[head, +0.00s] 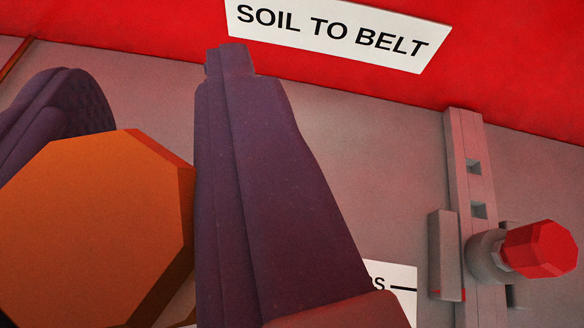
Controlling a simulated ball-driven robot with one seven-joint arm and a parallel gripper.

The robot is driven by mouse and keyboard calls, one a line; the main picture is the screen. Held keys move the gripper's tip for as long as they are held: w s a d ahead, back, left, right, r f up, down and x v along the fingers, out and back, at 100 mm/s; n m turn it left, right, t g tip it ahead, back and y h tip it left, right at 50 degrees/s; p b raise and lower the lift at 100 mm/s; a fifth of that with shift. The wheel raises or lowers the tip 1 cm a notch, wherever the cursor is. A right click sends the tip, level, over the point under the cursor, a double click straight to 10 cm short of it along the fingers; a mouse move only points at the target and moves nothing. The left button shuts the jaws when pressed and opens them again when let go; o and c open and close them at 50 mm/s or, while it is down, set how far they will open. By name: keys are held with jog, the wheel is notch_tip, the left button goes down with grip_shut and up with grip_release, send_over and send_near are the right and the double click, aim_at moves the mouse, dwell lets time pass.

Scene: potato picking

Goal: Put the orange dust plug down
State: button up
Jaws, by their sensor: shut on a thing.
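The orange dust plug (90,225) is large and close at the lower left, with a flat, many-sided face. My gripper (150,125) has one dark purple finger on each side of it. The right finger runs up the middle of the view and touches the plug's right edge. The left finger is partly hidden behind the plug. The gripper is shut on the plug. The plug's lower part is cut off by the picture's edge, and what lies beneath it is hidden.
A red panel (510,70) with a white "SOIL TO BELT" sign (340,32) spans the top. A grey metal rail (473,150) with a red-capped fitting (540,249) stands at the right. A white label (405,283) is partly hidden behind the right finger. The grey surface (370,170) between is bare.

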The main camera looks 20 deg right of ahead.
notch_tip(320, 180, down, 10)
jog(key=b, duration=0.2)
jog(key=shift+b, duration=0.35)
jog(key=shift+r, duration=0.1)
jog(key=o, duration=0.6)
jog(key=shift+f, duration=0.2)
jog(key=o, duration=0.4)
jog(key=shift+r, duration=0.1)
jog(key=shift+r, duration=0.15)
jog(key=p+v, duration=0.2)
jog(key=v, duration=1)
